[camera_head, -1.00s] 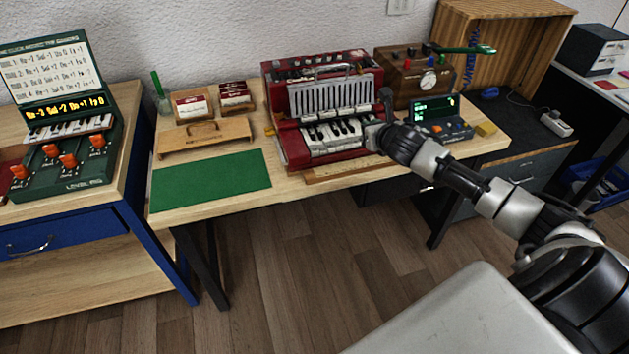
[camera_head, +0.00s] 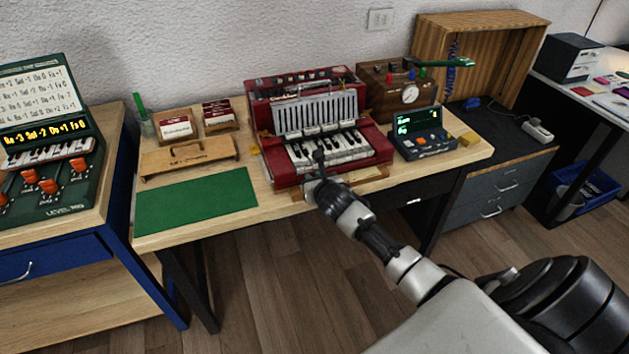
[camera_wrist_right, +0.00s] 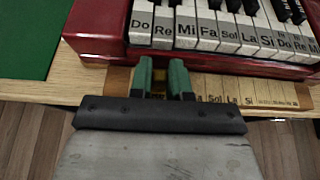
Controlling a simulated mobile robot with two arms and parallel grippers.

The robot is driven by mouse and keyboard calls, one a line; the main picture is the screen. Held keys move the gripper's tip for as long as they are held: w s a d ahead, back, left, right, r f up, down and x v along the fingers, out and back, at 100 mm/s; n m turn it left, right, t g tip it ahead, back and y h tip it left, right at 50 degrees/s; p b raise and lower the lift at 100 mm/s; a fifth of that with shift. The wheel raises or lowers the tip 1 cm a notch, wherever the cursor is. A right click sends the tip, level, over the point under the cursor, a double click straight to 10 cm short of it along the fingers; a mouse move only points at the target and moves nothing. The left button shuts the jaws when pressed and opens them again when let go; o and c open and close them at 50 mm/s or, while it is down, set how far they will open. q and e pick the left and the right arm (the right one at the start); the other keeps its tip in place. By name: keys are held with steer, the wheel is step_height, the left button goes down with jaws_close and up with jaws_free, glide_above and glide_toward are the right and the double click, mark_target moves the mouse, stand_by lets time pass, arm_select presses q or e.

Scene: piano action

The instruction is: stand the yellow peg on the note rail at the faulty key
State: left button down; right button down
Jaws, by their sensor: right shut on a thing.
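The note rail (camera_head: 370,186) is a pale wooden strip along the table's front edge, before the red accordion (camera_head: 320,125). In the right wrist view the note rail (camera_wrist_right: 245,92) has printed note names; my gripper covers its left part. My right gripper (camera_wrist_right: 163,80) has green fingers, shut on the yellow peg (camera_wrist_right: 158,88), of which only a little shows between them. It is over the rail in front of the Re and Mi keys (camera_wrist_right: 175,38). Whether the peg touches the rail is unclear. In the head view my right gripper (camera_head: 312,180) hides the peg. No key visibly looks faulty.
A small device with a lit screen (camera_head: 422,130) stands right of the accordion, with a yellow block (camera_head: 468,139) beside it. A green mat (camera_head: 195,203) lies left. A green console (camera_head: 50,160) stands on the left bench.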

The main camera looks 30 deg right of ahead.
steer(key=shift+f, duration=0.15)
steer(key=c, duration=1.1)
jaws_free()
steer(key=shift+r, duration=0.3)
steer(key=p+v, duration=0.1)
steer(key=v, duration=1.1)
steer(key=shift+s+f, duration=0.1)
steer(key=shift+f, duration=0.05)
